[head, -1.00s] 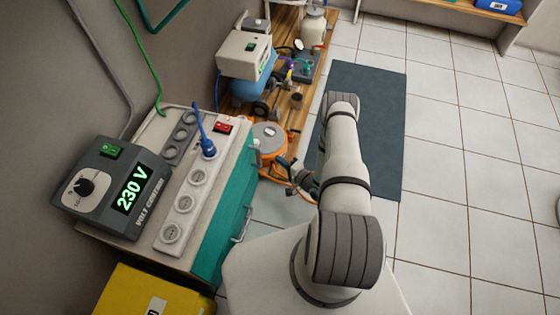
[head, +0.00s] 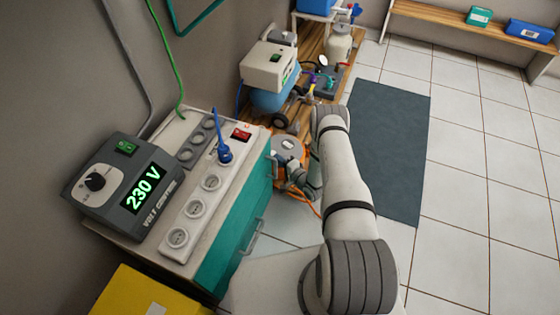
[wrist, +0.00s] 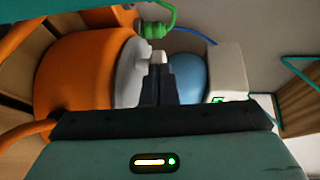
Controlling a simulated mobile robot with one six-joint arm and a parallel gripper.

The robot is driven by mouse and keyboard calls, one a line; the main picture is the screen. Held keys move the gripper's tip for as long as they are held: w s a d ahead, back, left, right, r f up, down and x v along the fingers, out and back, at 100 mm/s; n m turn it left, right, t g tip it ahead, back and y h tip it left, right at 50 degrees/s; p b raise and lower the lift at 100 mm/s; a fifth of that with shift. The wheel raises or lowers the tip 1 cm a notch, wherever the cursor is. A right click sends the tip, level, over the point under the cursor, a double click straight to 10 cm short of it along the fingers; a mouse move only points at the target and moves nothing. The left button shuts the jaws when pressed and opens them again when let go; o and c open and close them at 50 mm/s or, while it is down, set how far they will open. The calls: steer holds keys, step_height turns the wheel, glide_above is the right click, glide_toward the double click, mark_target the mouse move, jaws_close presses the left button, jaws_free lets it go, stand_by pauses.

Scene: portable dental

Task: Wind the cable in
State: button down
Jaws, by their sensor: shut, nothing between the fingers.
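The cable reel (head: 288,147) is orange with a grey disc, and stands on the floor past the cabinet, partly hidden by my gripper. Orange cable (head: 306,198) lies loose beside it. In the wrist view the reel's orange side (wrist: 75,75) fills the left, with its pale grey hub (wrist: 130,72) close beside my fingers. My gripper (wrist: 157,68) is shut and empty, its fingertips at a small light knob-like part; I cannot tell whether they touch it. In the head view my gripper (head: 297,178) is at the reel's near side, its fingertips unclear.
A white cabinet with teal front (head: 236,230) stands left of my arm, carrying a 230 V control box (head: 120,185) and a socket strip (head: 197,207) with a blue plug (head: 224,150). The compressor's blue tank (head: 268,102) is behind the reel. A dark mat (head: 388,150) lies right, over open floor.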

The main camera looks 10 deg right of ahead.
steer(key=a+b, duration=0.1)
steer(key=w+a+b, duration=0.1)
steer(key=shift+w+a+f, duration=0.15)
steer(key=shift+w+a, duration=0.15)
steer(key=shift+a, duration=0.1)
steer(key=shift+w, duration=0.1)
